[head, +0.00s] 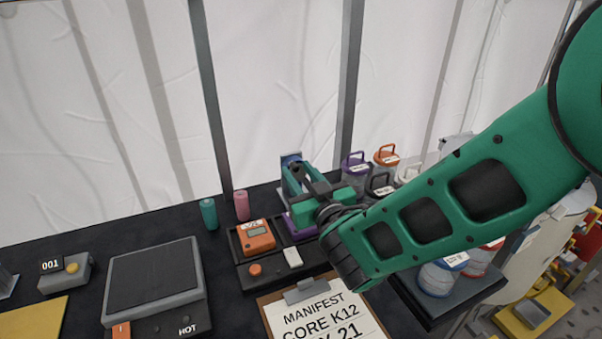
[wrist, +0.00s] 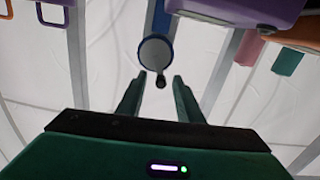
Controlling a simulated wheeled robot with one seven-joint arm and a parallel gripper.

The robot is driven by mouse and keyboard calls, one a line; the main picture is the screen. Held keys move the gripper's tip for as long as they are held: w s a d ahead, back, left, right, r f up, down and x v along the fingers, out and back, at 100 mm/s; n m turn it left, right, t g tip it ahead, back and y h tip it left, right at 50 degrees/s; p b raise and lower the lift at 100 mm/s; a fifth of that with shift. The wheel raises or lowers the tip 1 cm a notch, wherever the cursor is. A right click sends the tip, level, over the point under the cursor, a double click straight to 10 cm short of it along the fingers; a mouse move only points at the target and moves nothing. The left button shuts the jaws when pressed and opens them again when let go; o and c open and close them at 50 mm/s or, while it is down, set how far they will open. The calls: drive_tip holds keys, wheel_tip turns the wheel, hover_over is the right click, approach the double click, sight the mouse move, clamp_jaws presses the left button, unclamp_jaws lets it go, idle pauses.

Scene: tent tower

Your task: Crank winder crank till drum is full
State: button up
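The winder shows in the wrist view as a blue upright part (wrist: 160,22) with a round grey disc (wrist: 154,52). A small dark crank knob (wrist: 160,82) sticks out below the disc. My gripper (wrist: 157,86) is open, with one green finger on each side of the knob and a visible gap to both. In the head view my gripper (head: 318,186) is at the back of the bench, in front of a blue part of the winder (head: 290,159), and covers most of it. I cannot see how full the drum is.
An orange meter (head: 256,237) sits in a dark tray left of my gripper. Teal (head: 208,213) and pink (head: 241,205) cylinders stand behind it. Handled canisters (head: 355,164) stand to the right. A hot plate (head: 153,278) and clipboard (head: 318,312) lie nearer.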

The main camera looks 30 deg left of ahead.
drive_tip(key=shift+s, duration=0.1)
drive_tip(key=v, duration=0.8)
drive_tip(key=shift+s+d, duration=0.1)
drive_tip(key=shift+d, duration=0.2)
drive_tip(key=shift+v, duration=0.9)
drive_tip(key=shift+r, duration=0.15)
drive_tip(key=shift+w+a+m, duration=0.2)
drive_tip(key=shift+w+m, duration=0.05)
drive_tip(key=shift+m, duration=0.05)
drive_tip(key=shift+x, duration=0.8)
drive_tip(key=shift+w+a+r, duration=0.1)
drive_tip(key=shift+w+a, duration=0.3)
drive_tip(key=shift+a, duration=0.1)
drive_tip(key=shift+x, duration=3.85)
